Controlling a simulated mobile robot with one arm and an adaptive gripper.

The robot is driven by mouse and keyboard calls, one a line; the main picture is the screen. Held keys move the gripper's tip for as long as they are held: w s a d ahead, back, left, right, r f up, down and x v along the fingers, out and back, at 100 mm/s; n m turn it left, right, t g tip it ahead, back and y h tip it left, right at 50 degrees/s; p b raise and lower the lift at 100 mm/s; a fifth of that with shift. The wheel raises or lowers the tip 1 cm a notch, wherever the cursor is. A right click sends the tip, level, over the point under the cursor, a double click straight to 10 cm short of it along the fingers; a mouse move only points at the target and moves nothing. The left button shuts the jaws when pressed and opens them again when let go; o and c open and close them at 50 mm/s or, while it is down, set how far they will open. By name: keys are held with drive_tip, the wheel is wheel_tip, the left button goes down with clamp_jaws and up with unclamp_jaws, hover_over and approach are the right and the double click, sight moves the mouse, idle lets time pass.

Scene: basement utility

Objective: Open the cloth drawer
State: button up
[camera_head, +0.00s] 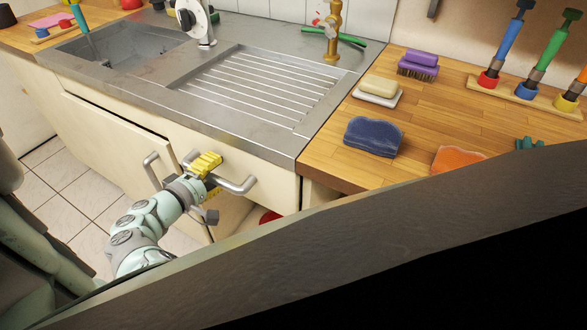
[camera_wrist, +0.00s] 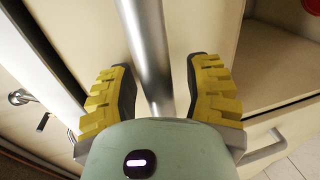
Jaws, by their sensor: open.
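The cream drawer front (camera_head: 275,181) is under the steel sink counter, with a grey bar handle (camera_head: 238,187) on it. My gripper (camera_head: 207,165) is at this handle, its yellow fingers partly covering the bar. In the wrist view, the metal handle bar (camera_wrist: 147,42) runs between the two yellow fingers of my gripper (camera_wrist: 162,75). The fingers are apart, one on each side of the bar, with visible gaps. The drawer's inside is not visible, and the drawer looks closed.
A cream cupboard door (camera_head: 115,140) with its own handle (camera_head: 150,170) is to the left, below. A red object (camera_head: 269,216) shows in the opening under the drawer. The wooden worktop (camera_head: 330,165) holds a blue sponge (camera_head: 373,137) and brushes. A dark surface fills the lower right foreground.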

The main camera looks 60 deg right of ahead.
clamp_jaws()
idle(0.7)
